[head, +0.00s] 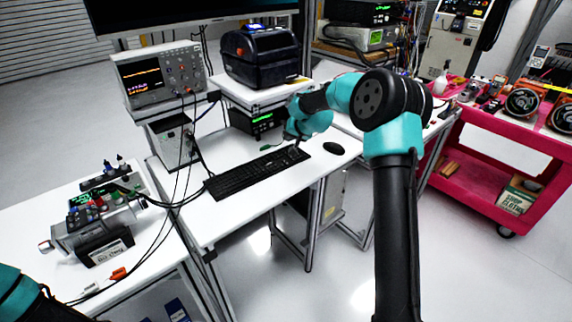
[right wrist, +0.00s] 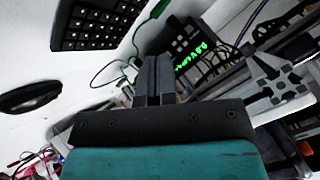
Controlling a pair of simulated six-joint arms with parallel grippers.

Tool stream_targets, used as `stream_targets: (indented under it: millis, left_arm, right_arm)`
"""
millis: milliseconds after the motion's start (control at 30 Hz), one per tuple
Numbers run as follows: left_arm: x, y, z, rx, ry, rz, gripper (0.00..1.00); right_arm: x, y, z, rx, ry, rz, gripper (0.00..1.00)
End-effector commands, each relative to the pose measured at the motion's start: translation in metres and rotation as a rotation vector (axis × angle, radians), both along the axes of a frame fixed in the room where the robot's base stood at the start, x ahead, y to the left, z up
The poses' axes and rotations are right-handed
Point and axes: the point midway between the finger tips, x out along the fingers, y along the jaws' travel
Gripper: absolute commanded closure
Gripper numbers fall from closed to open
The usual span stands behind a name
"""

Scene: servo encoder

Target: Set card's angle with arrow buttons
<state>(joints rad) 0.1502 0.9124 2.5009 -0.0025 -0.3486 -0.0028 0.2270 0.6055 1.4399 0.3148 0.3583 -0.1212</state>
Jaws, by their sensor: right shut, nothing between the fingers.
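The black keyboard (head: 250,173) lies on the white desk in the head view; part of it shows at the top left of the right wrist view (right wrist: 98,22). My right gripper (head: 296,147) hangs over the keyboard's right end, where the arrow buttons are too small to make out. In the right wrist view its fingers (right wrist: 154,75) are shut together and empty. Contact with a key cannot be told. A dark block with a white label (head: 107,250), possibly the card, is on a small rig at left. My left gripper is out of view.
The black mouse (head: 334,148) lies right of the keyboard. A box with a green display (head: 262,124) stands behind, under a shelf with a label printer (head: 262,57). An oscilloscope (head: 160,75) stands at left. Black cables (head: 183,180) cross the desk's left side.

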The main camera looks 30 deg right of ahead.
Motion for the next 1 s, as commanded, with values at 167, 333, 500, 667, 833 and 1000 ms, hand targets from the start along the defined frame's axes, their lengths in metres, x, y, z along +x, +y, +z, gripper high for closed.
stream_targets:
  millis: [167, 333, 500, 667, 833, 1000]
  left_arm:
    - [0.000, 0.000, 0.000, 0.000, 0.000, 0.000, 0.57]
    - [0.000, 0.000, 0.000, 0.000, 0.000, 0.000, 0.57]
    - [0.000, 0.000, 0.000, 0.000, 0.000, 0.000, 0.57]
    - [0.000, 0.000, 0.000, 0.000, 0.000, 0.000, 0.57]
    - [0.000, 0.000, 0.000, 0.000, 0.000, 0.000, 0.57]
    - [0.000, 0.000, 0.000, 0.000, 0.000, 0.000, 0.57]
  right_arm:
    - [0.000, 0.000, 0.000, 0.002, 0.001, 0.000, 1.00]
    - [0.000, 0.000, -0.001, 0.001, 0.000, -0.001, 1.00]
    - [0.000, 0.000, -0.007, 0.000, 0.001, 0.001, 1.00]
    - [0.000, 0.000, -0.022, 0.001, 0.001, 0.000, 1.00]
    - [0.000, 0.000, -0.041, 0.000, 0.001, 0.000, 1.00]
    - [0.000, 0.000, -0.061, 0.000, 0.001, 0.000, 1.00]
